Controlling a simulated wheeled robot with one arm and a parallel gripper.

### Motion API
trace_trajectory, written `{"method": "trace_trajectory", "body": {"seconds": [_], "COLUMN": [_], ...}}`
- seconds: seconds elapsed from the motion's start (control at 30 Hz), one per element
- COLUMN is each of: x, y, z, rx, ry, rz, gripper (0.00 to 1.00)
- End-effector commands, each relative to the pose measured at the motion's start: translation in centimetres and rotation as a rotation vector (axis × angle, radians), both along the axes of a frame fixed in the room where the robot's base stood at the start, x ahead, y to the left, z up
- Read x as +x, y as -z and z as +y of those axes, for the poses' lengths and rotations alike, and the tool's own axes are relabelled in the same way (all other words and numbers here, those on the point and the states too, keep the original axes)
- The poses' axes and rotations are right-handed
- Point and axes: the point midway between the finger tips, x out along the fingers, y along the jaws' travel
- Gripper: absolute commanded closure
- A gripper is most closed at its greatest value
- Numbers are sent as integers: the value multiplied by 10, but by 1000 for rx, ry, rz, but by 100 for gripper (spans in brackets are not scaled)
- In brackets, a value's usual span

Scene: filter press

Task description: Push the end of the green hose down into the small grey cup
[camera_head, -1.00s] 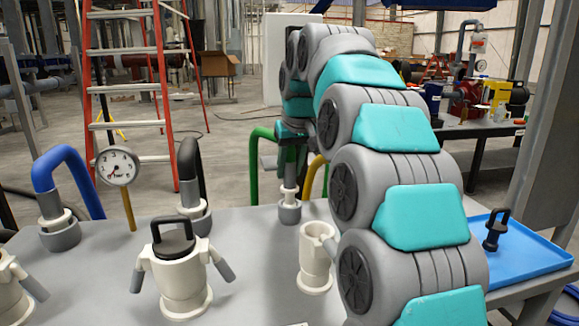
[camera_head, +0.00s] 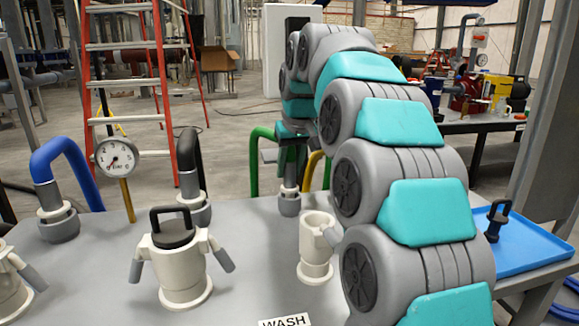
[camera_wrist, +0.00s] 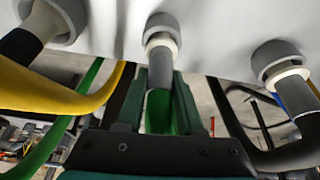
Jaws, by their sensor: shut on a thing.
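My gripper (camera_wrist: 162,105) is shut on the green hose (camera_wrist: 158,112), just behind its grey end sleeve (camera_wrist: 160,70). In the wrist view the sleeve lines up with the small grey cup (camera_wrist: 162,24), and a white collar (camera_wrist: 160,41) shows between them. In the head view the grey cup (camera_head: 290,206) stands on the far part of the grey table, with the white collar at its mouth. The sleeve stands about upright over it. How deep the end sits is hidden. My arm covers part of the gripper in the head view; the hose loops behind it.
Neighbouring cups hold a blue hose (camera_head: 60,165) and a black hose (camera_head: 190,165). A yellow hose (camera_wrist: 60,98) passes close to my gripper. A gauge (camera_head: 117,157), a white lidded pot (camera_head: 183,265), a white open cup (camera_head: 316,245) and a blue tray (camera_head: 535,248) stand around.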

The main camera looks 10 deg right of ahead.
Motion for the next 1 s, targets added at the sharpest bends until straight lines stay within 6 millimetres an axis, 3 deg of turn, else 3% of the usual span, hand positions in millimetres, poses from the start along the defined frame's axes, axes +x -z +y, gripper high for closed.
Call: {"method": "trace_trajectory", "body": {"seconds": [0.13,0.17,0.43,0.77,1.0], "x": [0,0,0,0,-10], "y": [1,1,1,-1,-27], "z": [0,0,0,0,-1], "rx": [0,0,0,0,-1], "ry": [0,0,0,0,0], "rz": [3,3,2,1,-3], "gripper": [100,61,31,29,29]}}
